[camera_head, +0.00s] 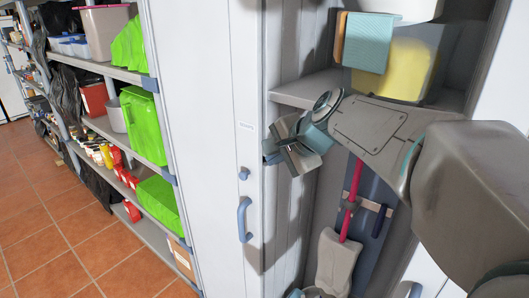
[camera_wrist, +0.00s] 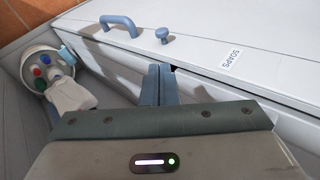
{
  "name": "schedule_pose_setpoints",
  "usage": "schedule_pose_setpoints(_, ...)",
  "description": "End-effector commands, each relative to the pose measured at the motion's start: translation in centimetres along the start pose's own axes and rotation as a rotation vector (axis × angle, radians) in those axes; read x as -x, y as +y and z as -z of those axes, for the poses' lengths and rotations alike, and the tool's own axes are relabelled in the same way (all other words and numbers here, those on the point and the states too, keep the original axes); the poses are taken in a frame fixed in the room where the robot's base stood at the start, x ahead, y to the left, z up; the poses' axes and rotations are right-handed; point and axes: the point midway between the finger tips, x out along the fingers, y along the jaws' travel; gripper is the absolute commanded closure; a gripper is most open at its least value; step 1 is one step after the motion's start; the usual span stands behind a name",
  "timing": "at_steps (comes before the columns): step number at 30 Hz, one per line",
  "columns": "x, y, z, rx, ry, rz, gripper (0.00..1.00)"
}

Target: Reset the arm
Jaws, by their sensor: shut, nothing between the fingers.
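My arm reaches in from the right in the head view, across the front of an open cabinet. My gripper (camera_head: 288,150) is at the inner side of the open white cabinet door (camera_head: 205,110). In the wrist view the gripper's two blue-grey fingers (camera_wrist: 158,82) are together and hold nothing. The fingertips are close to the door's edge in that view; I cannot tell if they touch it.
The cabinet shelf (camera_head: 305,90) holds a blue cloth-like item (camera_head: 367,42) and a yellow item (camera_head: 403,70). Below stands a pink-handled tool (camera_head: 352,185). A bucket (camera_wrist: 40,58) with bottles is low in the cabinet. Shelving (camera_head: 95,70) lines the left, with tiled floor (camera_head: 50,220) beside it.

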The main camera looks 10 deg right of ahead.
Motion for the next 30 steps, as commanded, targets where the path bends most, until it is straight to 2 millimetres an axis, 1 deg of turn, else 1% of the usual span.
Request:
schedule_pose_setpoints(3,0.0,0.0,-0.1,0.002,-0.001,-0.001,1.0)
schedule_pose_setpoints(5,0.0,0.5,-0.3,0.021,-0.001,-0.011,1.0)
schedule_pose_setpoints(7,0.3,2.0,-0.9,0.091,-0.001,-0.048,1.0)
schedule_pose_setpoints(8,0.4,3.1,-1.3,0.138,-0.003,-0.074,1.0)
schedule_pose_setpoints(11,1.1,8.2,-2.9,0.358,-0.016,-0.191,1.0)
schedule_pose_setpoints(12,1.5,10.5,-3.5,0.458,-0.026,-0.245,1.0)
schedule_pose_setpoints(14,2.2,13.9,-4.3,0.606,-0.048,-0.325,1.0)
schedule_pose_setpoints(15,2.6,15.9,-4.7,0.698,-0.064,-0.375,1.0)
schedule_pose_setpoints(18,3.5,20.3,-5.3,0.888,-0.108,-0.48,1.0)
schedule_pose_setpoints(21,4.2,23.0,-5.5,1.007,-0.143,-0.547,1.0)
schedule_pose_setpoints(24,4.5,24.0,-5.5,1.054,-0.157,-0.573,1.0)
schedule_pose_setpoints(30,4.5,24.0,-5.5,1.054,-0.157,-0.573,1.0)
